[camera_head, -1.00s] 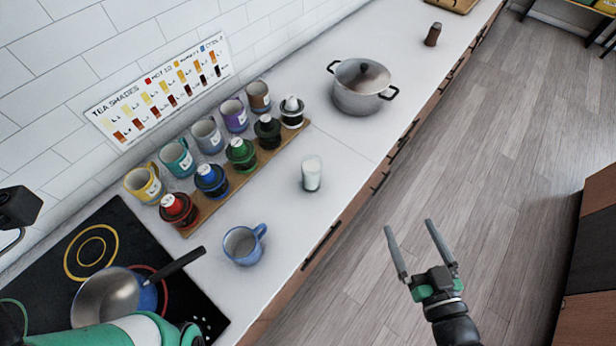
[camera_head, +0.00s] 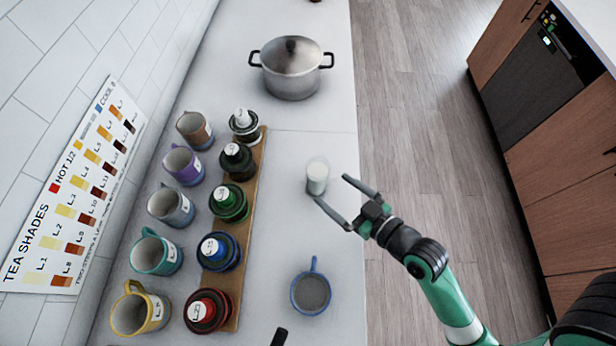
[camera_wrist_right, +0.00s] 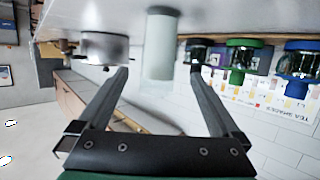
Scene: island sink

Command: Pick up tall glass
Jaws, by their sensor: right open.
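The tall glass (camera_head: 317,178) is a clear glass with whitish contents, upright on the white counter right of the wooden rack. My right gripper (camera_head: 331,190) is open, and its two fingers point at the glass from the right. In the head view one fingertip is near the glass's base and the other is to its right. In the right wrist view the glass (camera_wrist_right: 161,45) appears upside down, ahead and between the open fingers (camera_wrist_right: 160,85). I cannot tell whether a finger touches it.
A wooden rack (camera_head: 249,215) holds several lidded jars, with several mugs (camera_head: 142,312) to its left. A blue mug (camera_head: 311,292) stands nearer on the counter. A steel pot (camera_head: 291,72) stands farther back. The counter edge drops to the floor at the right.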

